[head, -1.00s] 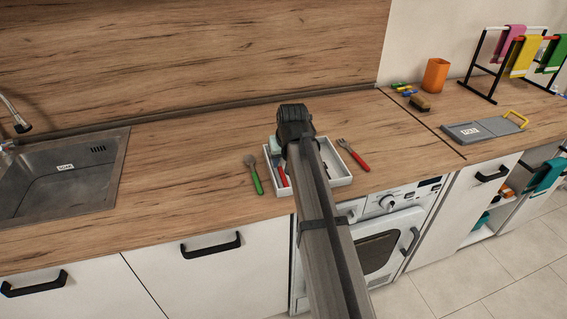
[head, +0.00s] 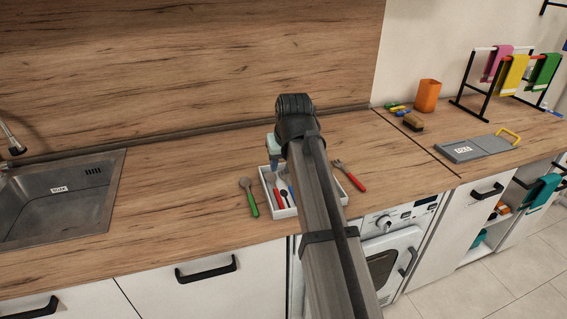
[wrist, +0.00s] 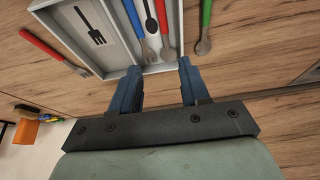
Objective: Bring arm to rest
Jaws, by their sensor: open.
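My gripper (wrist: 158,66) is open and empty in the wrist view, its two blue fingers apart above the near edge of a white tray (wrist: 103,63). In the head view my gripper (head: 273,163) is above the tray (head: 264,187), partly hidden by my arm. A blue-handled fork (wrist: 136,22) and a red-handled spoon (wrist: 163,22) lie in the tray, apart from the fingers. The tray floor bears a black fork mark (wrist: 92,27).
A green-handled spoon (head: 250,198) lies left of the tray and a red-handled fork (head: 350,176) right of it. A sink (head: 60,195) is at left. An orange cup (head: 427,95), brush (head: 413,122), grey board (head: 475,148) and towel rack (head: 485,88) are at right.

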